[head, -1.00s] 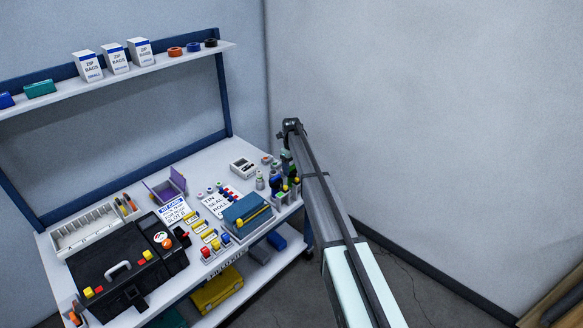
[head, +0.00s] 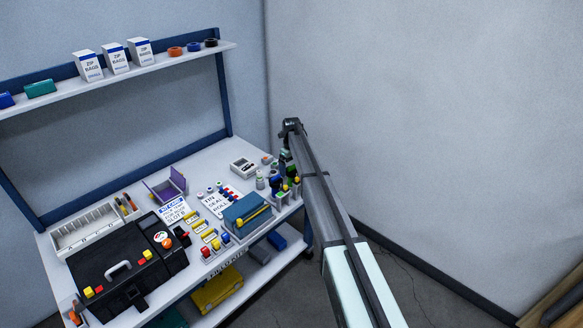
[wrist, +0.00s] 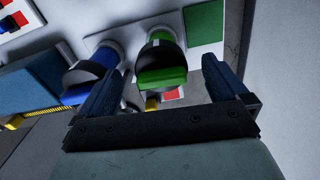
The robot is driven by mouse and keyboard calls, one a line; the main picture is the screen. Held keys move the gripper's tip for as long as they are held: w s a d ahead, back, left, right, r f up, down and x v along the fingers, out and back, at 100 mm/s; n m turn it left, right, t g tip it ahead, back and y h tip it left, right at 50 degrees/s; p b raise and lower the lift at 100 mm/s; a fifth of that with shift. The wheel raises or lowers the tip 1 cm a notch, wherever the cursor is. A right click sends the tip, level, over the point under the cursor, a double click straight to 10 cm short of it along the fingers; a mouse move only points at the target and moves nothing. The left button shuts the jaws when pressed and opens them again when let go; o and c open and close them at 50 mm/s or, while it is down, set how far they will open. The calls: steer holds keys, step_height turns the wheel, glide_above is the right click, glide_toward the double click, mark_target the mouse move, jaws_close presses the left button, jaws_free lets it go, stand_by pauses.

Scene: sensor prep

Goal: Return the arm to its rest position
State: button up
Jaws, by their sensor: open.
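My arm (head: 325,205) reaches from the lower right up to a bend and comes down at the right end of the workbench (head: 215,165). In the wrist view my gripper (wrist: 163,78) is open, with its two blue fingers apart. A green-and-black knob-like item (wrist: 163,62) shows between and beyond the fingers, and I see no finger closed on it. A similar blue-and-black item (wrist: 88,77) is just left of the left finger. In the head view the fingertips cannot be made out among the dark and green items at the bench's right end.
A black toolbox (head: 110,265), a white divided tray (head: 88,230), a purple open box (head: 165,187) and a teal case (head: 245,213) crowd the bench. A shelf (head: 120,75) holds zip-bag boxes above. The space by the right wall (head: 430,120) is clear.

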steer(key=shift+r, duration=0.15)
steer(key=shift+r, duration=3.4)
steer(key=s+d+f+n, duration=0.5)
steer(key=s+n, duration=0.4)
steer(key=s, duration=0.7)
steer(key=s+d+f+n, duration=0.5)
steer(key=s+n, duration=0.5)
steer(key=s, duration=0.7)
steer(key=s+d+f+n, duration=0.45)
steer(key=s+n, duration=0.45)
steer(key=s, duration=0.7)
steer(key=s+f+g, duration=0.3)
steer(key=s+f, duration=0.7)
steer(key=s, duration=0.5)
steer(key=s+f+g, duration=0.3)
steer(key=s+f, duration=0.8)
steer(key=s, duration=0.4)
steer(key=shift+g, duration=0.4)
